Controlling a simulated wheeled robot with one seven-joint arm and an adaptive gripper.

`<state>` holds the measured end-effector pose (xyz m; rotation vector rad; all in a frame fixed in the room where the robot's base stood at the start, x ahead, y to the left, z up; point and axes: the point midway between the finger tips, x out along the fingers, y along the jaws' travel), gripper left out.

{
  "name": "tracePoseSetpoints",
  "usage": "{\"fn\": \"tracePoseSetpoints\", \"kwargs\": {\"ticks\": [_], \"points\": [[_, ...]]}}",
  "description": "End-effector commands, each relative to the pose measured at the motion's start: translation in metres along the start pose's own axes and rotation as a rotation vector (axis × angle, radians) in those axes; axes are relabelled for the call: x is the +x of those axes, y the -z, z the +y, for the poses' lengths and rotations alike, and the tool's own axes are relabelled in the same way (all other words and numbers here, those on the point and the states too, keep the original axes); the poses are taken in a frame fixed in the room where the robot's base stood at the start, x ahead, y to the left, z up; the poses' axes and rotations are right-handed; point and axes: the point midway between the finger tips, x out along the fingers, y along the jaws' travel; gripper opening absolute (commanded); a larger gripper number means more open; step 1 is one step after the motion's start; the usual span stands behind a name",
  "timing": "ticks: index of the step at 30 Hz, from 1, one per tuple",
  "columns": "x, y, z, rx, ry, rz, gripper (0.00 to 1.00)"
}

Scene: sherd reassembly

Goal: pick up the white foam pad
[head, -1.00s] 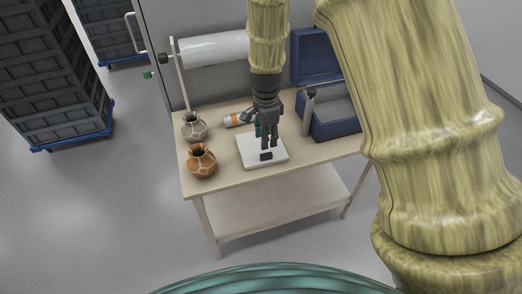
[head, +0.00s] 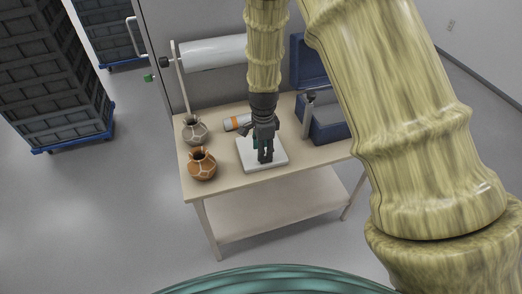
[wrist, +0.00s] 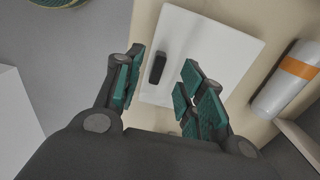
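The white foam pad (head: 246,161) lies flat on the wooden table, and it fills the upper middle of the wrist view (wrist: 215,50). A small dark block (wrist: 157,68) rests on the pad; in the head view my gripper hides it. My gripper (head: 265,160) points down over the pad. In the wrist view its green-padded fingers (wrist: 157,84) are spread apart, with the dark block showing between them and nothing held. I cannot tell how far the fingertips are above the pad.
The table's front right (head: 325,155) is bare.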

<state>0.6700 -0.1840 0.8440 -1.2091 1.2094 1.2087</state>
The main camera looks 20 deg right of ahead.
Motion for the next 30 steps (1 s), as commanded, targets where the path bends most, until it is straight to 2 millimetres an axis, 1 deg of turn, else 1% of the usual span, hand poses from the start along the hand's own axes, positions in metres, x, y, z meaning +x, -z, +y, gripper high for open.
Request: {"fn": "tracePoseSetpoints", "kwargs": {"ticks": [6,10,15,21,23,27,28,30], "points": [[0.022,-0.002,0.001,0.001,-0.001,-0.001,0.39],[0.033,-0.002,0.001,0.001,-0.002,0.000,0.39],[0.039,-0.002,0.001,0.000,0.000,0.000,0.39],[0.040,-0.002,0.001,0.000,0.000,0.000,0.39],[0.040,-0.002,0.001,0.000,0.000,0.000,0.30],[0.040,-0.002,0.001,0.000,0.000,0.000,0.05],[0.040,-0.002,0.001,0.000,0.000,0.000,0.00],[0.040,-0.002,0.001,0.000,0.000,0.000,0.00]]}}
